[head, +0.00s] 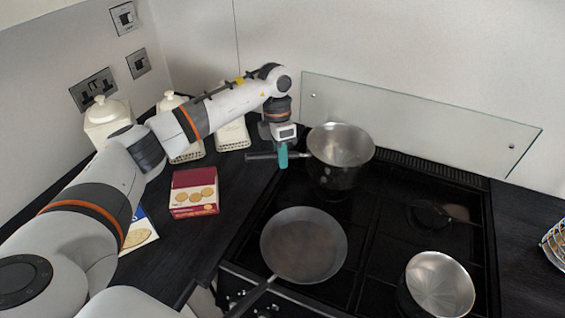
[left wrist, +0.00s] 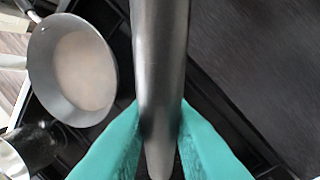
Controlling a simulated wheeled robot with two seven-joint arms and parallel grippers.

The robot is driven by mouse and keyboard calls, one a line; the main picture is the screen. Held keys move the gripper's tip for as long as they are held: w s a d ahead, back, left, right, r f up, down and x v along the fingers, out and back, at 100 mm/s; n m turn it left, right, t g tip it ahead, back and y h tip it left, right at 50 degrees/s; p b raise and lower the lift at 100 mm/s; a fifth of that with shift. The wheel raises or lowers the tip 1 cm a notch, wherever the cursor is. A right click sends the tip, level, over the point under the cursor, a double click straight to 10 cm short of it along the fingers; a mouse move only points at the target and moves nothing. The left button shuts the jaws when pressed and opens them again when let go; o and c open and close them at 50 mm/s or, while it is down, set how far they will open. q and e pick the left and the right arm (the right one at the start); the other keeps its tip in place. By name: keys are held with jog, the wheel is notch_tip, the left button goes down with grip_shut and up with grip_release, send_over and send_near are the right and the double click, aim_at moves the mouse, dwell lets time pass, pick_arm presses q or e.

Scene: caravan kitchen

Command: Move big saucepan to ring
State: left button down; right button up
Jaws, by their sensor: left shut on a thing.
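The big saucepan (head: 340,146), steel inside with dark sides, is upright over the back left of the hob. Its handle points left, and my left gripper (head: 283,158) with teal fingers is shut on it. I cannot tell whether the pan's base touches the hob. In the left wrist view the handle (left wrist: 160,70) runs between the two teal fingers (left wrist: 158,150). The back right ring (head: 430,212) shows bare. My right gripper is not in view.
A frying pan (head: 304,246) sits on the front left of the hob (head: 372,235), and a smaller saucepan (head: 440,286) at front right. A glass splashback (head: 420,118) stands behind. A red biscuit box (head: 194,193) and cream canisters (head: 107,118) stand on the left worktop.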

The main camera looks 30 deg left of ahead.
pick_arm(q)
notch_tip(320, 180, down, 4)
jog(key=shift+f, duration=0.1)
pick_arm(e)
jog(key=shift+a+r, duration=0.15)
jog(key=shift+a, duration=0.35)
pick_arm(q)
jog(key=c, duration=1.8)
grip_release()
jog(key=shift+f, duration=0.2)
jog(key=o, duration=0.5)
jog(key=shift+s+r, duration=0.1)
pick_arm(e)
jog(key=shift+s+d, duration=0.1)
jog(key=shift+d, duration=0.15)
pick_arm(q)
jog(key=r+b, duration=0.1)
jog(key=r, duration=0.3)
jog(key=w+a+r+b, duration=0.1)
jog(key=r, duration=0.3)
jog(key=r+b, duration=0.1)
jog(key=r, duration=0.3)
jog(key=shift+w+a+r, duration=0.3)
jog(key=shift+r, duration=0.05)
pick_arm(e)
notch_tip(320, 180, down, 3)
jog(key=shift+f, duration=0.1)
